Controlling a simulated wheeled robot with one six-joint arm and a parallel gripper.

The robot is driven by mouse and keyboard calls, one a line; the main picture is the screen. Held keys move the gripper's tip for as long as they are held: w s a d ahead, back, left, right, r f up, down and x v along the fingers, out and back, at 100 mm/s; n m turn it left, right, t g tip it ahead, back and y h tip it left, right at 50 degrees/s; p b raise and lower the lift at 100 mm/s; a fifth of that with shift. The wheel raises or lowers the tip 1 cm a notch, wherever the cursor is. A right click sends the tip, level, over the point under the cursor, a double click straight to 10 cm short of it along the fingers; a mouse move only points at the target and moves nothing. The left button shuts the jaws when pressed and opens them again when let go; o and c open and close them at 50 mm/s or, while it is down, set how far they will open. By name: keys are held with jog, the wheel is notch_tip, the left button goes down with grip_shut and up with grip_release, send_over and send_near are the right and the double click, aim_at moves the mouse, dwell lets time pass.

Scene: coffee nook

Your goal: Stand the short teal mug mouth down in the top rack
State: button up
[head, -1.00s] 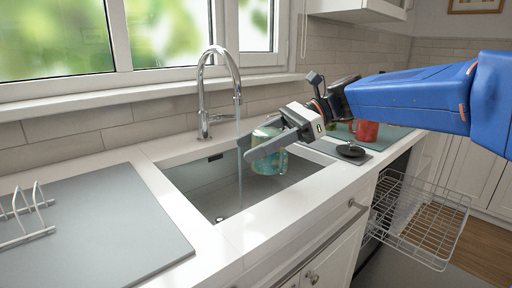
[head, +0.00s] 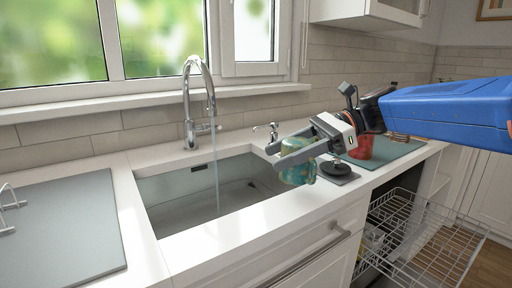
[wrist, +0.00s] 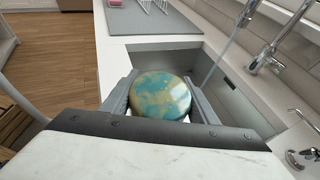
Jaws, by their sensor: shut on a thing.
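The short teal mug (head: 298,172), mottled teal and tan, is held between the fingers of my gripper (head: 292,155), raised near the right end of the sink. In the wrist view my gripper (wrist: 160,100) has one finger on each side of the mug (wrist: 160,95). A closed, rounded face of it is toward that camera; I cannot see its mouth or handle. The wire rack (head: 425,245) is pulled out of the dishwasher under the counter at the lower right, apart from the mug.
The sink (head: 215,195) lies left of the mug, with water running from the tall tap (head: 190,100). A red mug (head: 361,146) stands on a mat to the right. A grey mat (head: 70,225) lies at the left.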

aim_at(285, 141)
jog(key=shift+r, duration=2.45)
jog(key=shift+d, duration=0.1)
